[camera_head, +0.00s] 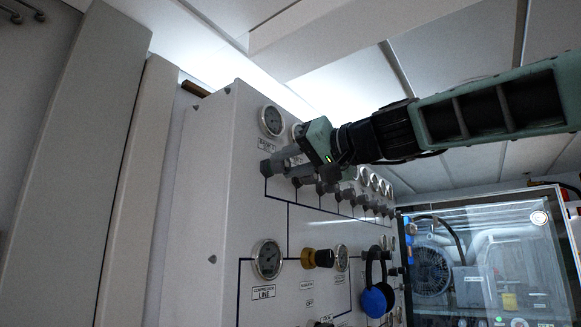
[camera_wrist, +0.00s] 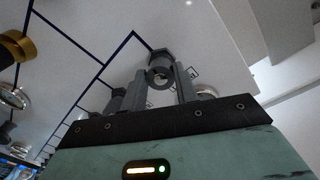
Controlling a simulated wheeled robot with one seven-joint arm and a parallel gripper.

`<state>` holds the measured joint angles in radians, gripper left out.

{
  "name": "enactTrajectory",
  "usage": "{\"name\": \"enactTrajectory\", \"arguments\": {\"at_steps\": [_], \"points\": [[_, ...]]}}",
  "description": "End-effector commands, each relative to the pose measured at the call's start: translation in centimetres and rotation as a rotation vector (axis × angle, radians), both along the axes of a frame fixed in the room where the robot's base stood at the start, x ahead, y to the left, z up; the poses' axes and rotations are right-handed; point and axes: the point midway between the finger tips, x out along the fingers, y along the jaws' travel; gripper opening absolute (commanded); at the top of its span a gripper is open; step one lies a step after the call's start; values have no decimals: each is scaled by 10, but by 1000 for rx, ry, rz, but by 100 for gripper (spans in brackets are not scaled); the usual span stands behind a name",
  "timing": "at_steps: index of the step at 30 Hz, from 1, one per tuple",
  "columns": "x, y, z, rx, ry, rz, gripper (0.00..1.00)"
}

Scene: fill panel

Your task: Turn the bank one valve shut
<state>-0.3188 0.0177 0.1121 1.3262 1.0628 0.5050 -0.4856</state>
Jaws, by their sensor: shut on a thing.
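The bank one valve (camera_head: 266,170) is a grey knob at the near left end of a row of grey valves on the white panel, under the first gauge. My gripper (camera_head: 279,165) reaches it from the right and partly hides it. In the wrist view, the valve's round grey knob (camera_wrist: 160,62) sits between the two fingers of my gripper (camera_wrist: 163,76), which are shut on it. A dark blue line runs from the valve's base across the panel.
More grey valves (camera_head: 345,194) continue close to the right, below several small gauges. Lower on the panel are a compressor line gauge (camera_head: 267,259), a yellow-and-black knob (camera_head: 318,258) and a blue round item (camera_head: 376,300). A glass-fronted screen or window (camera_head: 490,262) stands at right.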

Motion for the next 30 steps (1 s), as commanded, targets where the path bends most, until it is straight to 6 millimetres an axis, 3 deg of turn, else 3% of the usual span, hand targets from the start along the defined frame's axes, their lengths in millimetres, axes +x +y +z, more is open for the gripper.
{"name": "enactTrajectory", "arguments": {"at_steps": [30], "points": [[1, -1, 2, 595, 761, -2, 7]]}}
